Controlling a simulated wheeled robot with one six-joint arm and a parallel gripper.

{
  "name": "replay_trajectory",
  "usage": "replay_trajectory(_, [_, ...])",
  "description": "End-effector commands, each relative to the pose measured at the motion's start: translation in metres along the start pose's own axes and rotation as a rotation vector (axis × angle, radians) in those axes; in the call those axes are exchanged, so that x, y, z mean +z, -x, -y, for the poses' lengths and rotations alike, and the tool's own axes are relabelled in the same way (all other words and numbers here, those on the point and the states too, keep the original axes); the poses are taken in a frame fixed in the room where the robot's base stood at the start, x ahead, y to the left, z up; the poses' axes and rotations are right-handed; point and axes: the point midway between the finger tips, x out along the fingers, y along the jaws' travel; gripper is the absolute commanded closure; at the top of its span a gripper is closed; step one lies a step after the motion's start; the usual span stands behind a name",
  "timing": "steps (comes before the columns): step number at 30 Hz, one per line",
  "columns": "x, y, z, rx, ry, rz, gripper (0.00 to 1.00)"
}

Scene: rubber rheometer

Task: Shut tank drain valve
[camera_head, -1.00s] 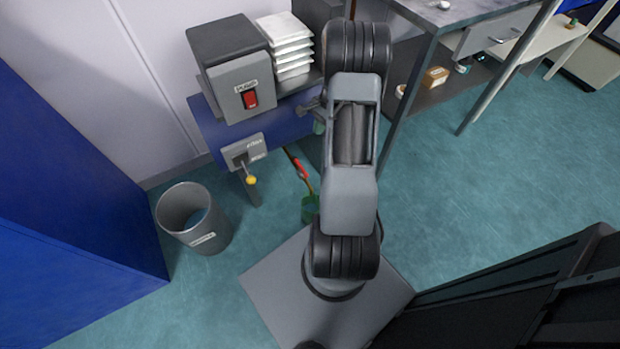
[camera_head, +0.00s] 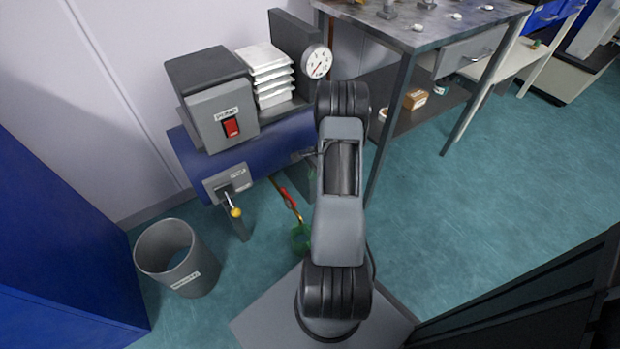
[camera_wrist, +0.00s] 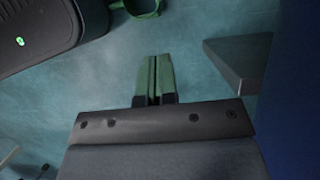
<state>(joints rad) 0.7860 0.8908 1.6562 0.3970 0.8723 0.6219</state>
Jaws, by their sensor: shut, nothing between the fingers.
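The blue tank (camera_head: 262,146) lies under the pump box, and it fills the right edge of the wrist view (camera_wrist: 295,80). A thin red handle (camera_head: 288,198) with yellow ends slants below the tank, above a green cup (camera_head: 300,238). It looks like the drain valve, but its label and exact setting are not readable. The cup also shows at the top of the wrist view (camera_wrist: 145,5). My gripper (camera_wrist: 155,62) is shut and empty, its green fingertips together, pointing toward the cup and apart from it. The red handle is not visible in the wrist view.
A grey plate (camera_head: 213,187) on the tank carries a yellow-knobbed lever (camera_head: 235,212). The pump box (camera_head: 222,117) has a red switch. A grey bin (camera_head: 178,262) stands left; a steel table (camera_head: 440,35) stands right. A grey bracket (camera_wrist: 240,62) is close right of my fingers.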

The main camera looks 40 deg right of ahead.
Motion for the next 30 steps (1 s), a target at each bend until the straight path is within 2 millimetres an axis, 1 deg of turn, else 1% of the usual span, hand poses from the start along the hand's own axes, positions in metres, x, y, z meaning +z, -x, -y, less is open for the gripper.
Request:
replay_trajectory(1, [-0.001,-0.015,0.0,0.003,0.001,0.002,1.0])
replay_trajectory(3, [-0.001,-0.029,0.0,0.004,0.002,0.001,1.0])
replay_trajectory(9, [-0.001,-0.066,0.0,0.003,0.001,0.002,1.0])
replay_trajectory(12, [0.001,-0.08,0.0,0.002,0.002,0.001,1.0])
replay_trajectory(15, [0.016,-0.082,0.001,0.001,0.004,-0.001,1.0])
replay_trajectory(21, [0.032,-0.087,0.0,0.001,0.002,0.0,1.0])
replay_trajectory(30, [0.037,-0.088,0.0,0.0,0.001,-0.001,1.0])
